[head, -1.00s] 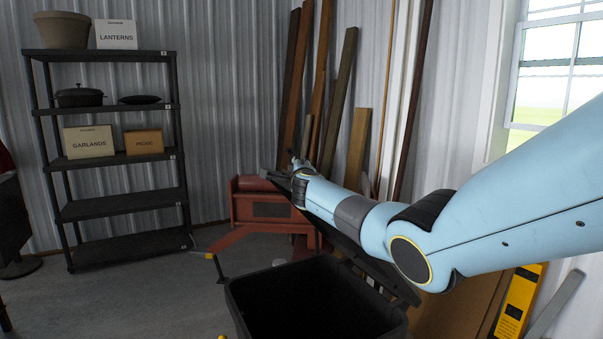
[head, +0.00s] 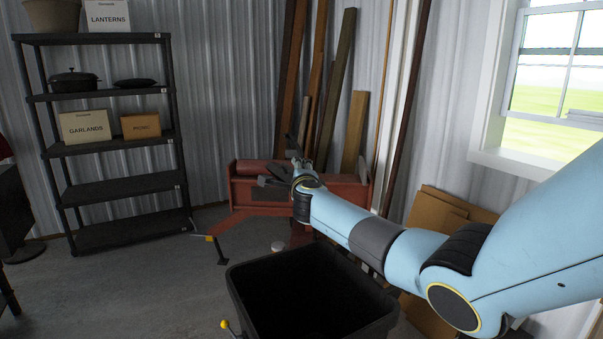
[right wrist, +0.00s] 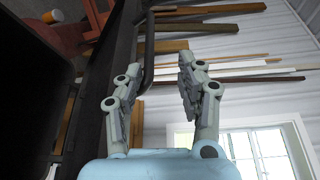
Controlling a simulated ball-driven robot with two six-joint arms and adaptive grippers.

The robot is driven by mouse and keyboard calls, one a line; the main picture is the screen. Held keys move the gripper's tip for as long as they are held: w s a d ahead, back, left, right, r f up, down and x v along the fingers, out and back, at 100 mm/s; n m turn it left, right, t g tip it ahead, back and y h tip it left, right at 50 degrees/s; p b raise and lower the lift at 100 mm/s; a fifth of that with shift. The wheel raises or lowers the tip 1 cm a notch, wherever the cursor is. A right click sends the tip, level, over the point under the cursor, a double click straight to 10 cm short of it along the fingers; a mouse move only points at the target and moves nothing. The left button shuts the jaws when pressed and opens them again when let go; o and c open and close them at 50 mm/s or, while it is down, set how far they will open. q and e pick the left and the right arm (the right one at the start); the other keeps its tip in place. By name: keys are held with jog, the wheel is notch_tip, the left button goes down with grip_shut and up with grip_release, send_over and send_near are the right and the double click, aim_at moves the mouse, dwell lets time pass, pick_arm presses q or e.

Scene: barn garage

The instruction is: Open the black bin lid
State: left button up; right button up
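The black bin (head: 310,290) stands at the bottom centre of the head view with its top uncovered and its inside dark. Its lid is mostly hidden behind my right arm there. In the right wrist view a black panel (right wrist: 95,110) with a bar along its edge, which looks like the lid, lies left of the fingers. My right gripper (head: 272,160) is beyond the bin, in front of the red machine, with its fingers apart. The right wrist view also shows the gripper (right wrist: 157,68) empty between the fingers. My left gripper is out of view.
A red machine (head: 250,190) stands behind the bin, with wooden boards (head: 335,90) leaning on the wall. Cardboard (head: 450,210) leans at the right. A black shelf rack (head: 125,190) stands at the left, with open floor before it.

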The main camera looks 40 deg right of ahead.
jog(key=v, duration=0.4)
jog(key=shift+s+a+r, duration=0.15)
jog(key=shift+s+r, duration=0.05)
jog(key=shift+s, duration=0.2)
dwell(0.4)
